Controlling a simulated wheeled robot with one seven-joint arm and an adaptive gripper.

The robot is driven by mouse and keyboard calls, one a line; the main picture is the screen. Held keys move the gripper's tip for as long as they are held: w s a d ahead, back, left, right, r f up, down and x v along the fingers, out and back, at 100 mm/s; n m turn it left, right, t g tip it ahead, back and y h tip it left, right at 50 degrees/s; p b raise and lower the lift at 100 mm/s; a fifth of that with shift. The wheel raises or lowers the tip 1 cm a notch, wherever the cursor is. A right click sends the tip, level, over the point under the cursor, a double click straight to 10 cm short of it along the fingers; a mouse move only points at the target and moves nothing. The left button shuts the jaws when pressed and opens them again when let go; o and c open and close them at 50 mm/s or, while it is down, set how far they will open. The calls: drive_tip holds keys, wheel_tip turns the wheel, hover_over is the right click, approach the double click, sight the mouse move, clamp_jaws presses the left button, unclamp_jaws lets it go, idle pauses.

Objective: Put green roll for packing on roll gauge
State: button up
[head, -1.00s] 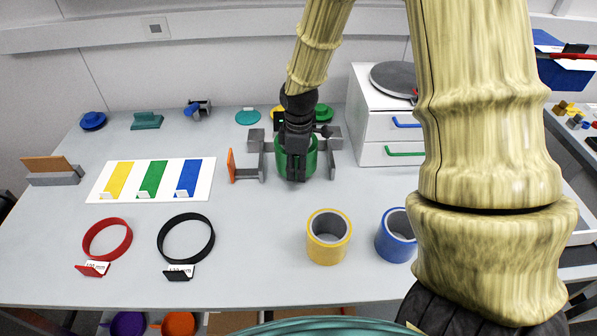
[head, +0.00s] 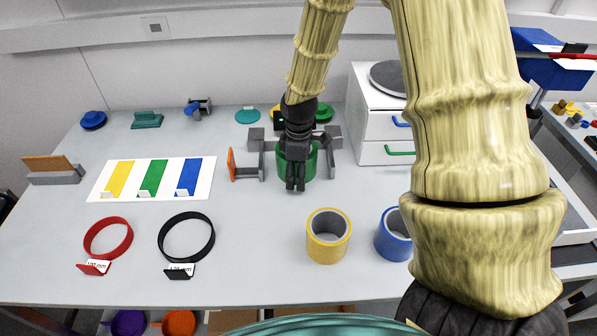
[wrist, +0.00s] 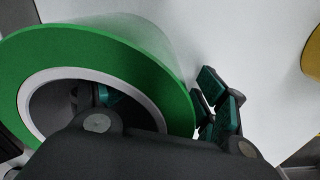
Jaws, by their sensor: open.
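The green roll (head: 312,164) stands on the table between the grey side arms of the roll gauge (head: 331,160), in front of its grey blocks. Whether it rests on the gauge's supports is hidden. In the wrist view the green roll (wrist: 162,75) fills the left, showing its pale core and dark hole. My gripper (head: 295,183) is open at the roll's near side. In the wrist view one teal-padded finger is outside the roll's right edge, and another teal part shows through the hole. Contact with the roll is unclear.
A yellow roll (head: 328,250) and a blue roll (head: 392,243) stand at the front right. Red (head: 87,238) and black (head: 162,246) rings lie front left, near a striped colour board (head: 128,193). A white drawer cabinet (head: 368,126) stands right of the gauge. The front middle is clear.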

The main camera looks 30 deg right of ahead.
drive_tip(key=shift+r, duration=0.15)
wheel_tip(320, 180, up, 12)
drive_tip(key=b, duration=0.1)
drive_tip(key=shift+b, duration=0.4)
idle(0.4)
